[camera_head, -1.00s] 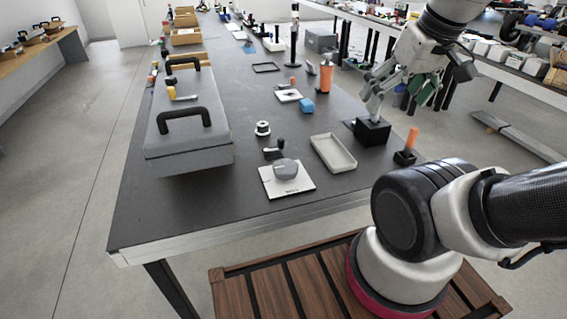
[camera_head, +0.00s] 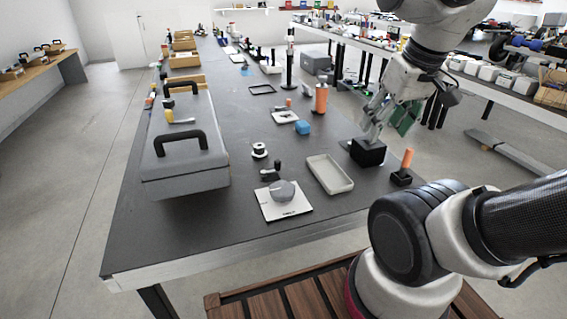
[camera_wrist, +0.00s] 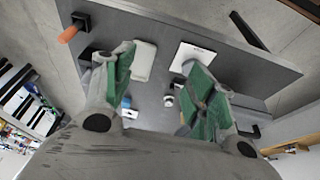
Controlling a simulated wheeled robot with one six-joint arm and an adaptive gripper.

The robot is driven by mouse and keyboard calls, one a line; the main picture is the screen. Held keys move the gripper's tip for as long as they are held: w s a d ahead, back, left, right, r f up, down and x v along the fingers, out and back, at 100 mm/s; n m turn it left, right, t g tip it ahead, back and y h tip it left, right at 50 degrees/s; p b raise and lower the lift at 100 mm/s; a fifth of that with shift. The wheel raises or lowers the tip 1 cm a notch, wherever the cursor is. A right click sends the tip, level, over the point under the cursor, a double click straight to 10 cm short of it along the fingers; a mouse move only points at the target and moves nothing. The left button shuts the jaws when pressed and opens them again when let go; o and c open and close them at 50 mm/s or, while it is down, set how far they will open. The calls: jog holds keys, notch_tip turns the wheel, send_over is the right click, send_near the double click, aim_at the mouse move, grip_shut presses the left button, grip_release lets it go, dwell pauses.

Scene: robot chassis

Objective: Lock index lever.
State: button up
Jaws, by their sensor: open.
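I cannot tell for certain which fixture carries the index lever. An orange-handled lever (camera_head: 407,160) stands upright on a small black base at the table's right edge; it also shows in the wrist view (camera_wrist: 68,34). A white plate (camera_head: 298,208) bears a grey round knob (camera_head: 282,191), with a small black lever piece (camera_head: 270,172) just behind it. A second plate (camera_head: 285,116) with a small orange-tipped handle lies farther back. My gripper (camera_head: 388,124) is open and empty, above or beside a black block (camera_head: 368,153). Its green-padded fingers are spread in the wrist view (camera_wrist: 160,72).
A shallow pale tray (camera_head: 330,174) lies between plate and block. A blue block (camera_head: 302,128), an orange cylinder (camera_head: 321,99) and a spool (camera_head: 259,151) stand nearby. A large grey case (camera_head: 186,150) fills the table's left side. The table's front strip is clear.

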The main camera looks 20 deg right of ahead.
jog(key=w+f+g, duration=0.1)
jog(key=w+f, duration=0.1)
jog(key=f, duration=0.1)
jog(key=w+f+g, duration=0.1)
jog(key=shift+a+f+m+g+y, duration=0.3)
jog(key=shift+a+f+m, duration=0.1)
grip_shut()
jog(key=w+a+f+m+t+y, duration=0.1)
jog(key=w+a+f+m, duration=0.1)
jog(key=w+f+m, duration=0.4)
jog(key=w+a+f+m+t+y, duration=0.1)
jog(key=w+a+f+m, duration=0.1)
jog(key=w+f+m, duration=0.5)
jog(key=w+m, duration=0.6)
jog(key=m, duration=0.9)
jog(key=shift+w+t, duration=0.3)
jog(key=shift+w, duration=0.1)
jog(key=shift+f, duration=0.15)
